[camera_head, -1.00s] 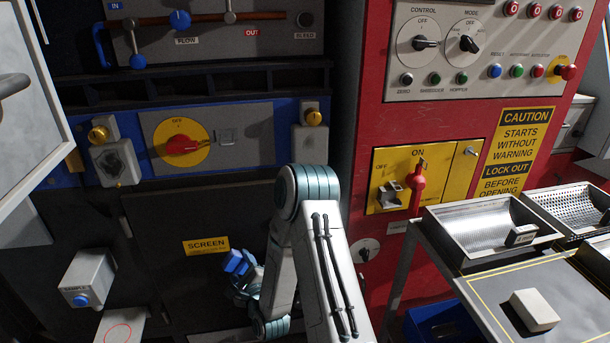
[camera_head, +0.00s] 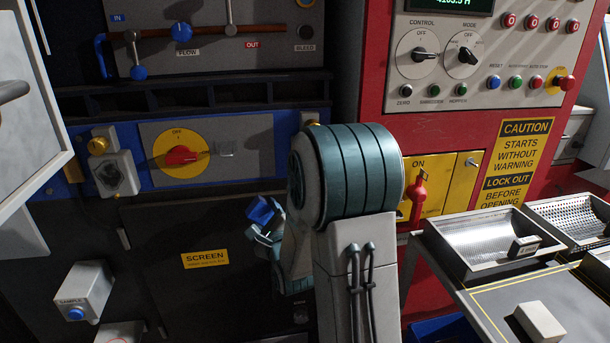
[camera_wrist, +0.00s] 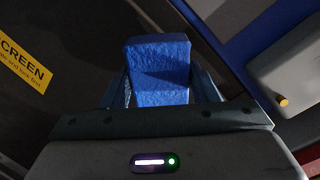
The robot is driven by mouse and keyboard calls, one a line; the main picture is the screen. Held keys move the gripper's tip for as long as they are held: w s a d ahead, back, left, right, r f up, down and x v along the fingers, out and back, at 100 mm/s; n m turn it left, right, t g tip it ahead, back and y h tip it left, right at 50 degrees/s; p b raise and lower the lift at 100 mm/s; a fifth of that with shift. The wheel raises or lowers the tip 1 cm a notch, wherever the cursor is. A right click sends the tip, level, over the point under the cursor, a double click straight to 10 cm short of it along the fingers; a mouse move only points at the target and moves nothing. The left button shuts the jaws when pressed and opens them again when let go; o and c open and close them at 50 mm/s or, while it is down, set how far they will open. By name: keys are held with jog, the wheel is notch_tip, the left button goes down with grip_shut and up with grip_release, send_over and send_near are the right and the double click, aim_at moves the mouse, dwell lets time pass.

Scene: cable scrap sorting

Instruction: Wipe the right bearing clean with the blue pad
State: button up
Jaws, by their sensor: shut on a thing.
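My gripper (camera_head: 268,228) is shut on the blue pad (camera_head: 260,210), low in front of the dark screen panel in the head view. In the wrist view the pad (camera_wrist: 158,70) stands upright between the two fingers, its face in view. The right bearing is mostly hidden behind my arm in the head view; a small bit of its yellow cap (camera_head: 314,122) shows. In the wrist view a grey rounded housing with a yellow tip (camera_wrist: 283,101), which looks like this bearing, lies at the right, apart from the pad. Its dirt cannot be made out.
The left bearing (camera_head: 115,174) has a dark smudge. A red rotary switch (camera_head: 180,155) sits between the bearings. A grey sample box (camera_head: 83,290) juts out at lower left. A red cabinet (camera_head: 384,80) and metal trays (camera_head: 480,262) stand to the right.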

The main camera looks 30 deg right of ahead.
jog(key=s+d+r+m+h, duration=0.1)
jog(key=s+d+r+h, duration=0.15)
jog(key=s+r, duration=0.35)
jog(key=s+d+r+m+h, duration=0.1)
jog(key=s+d+r, duration=0.25)
jog(key=r, duration=0.55)
jog(key=shift+g, duration=0.3)
jog(key=p+x, duration=0.1)
jog(key=x, duration=0.4)
jog(key=shift+w+d, duration=0.1)
jog(key=shift+w, duration=0.2)
jog(key=shift+x, duration=0.9)
jog(key=d, duration=0.2)
jog(key=s+d+b, duration=0.1)
jog(key=shift+d, duration=0.4)
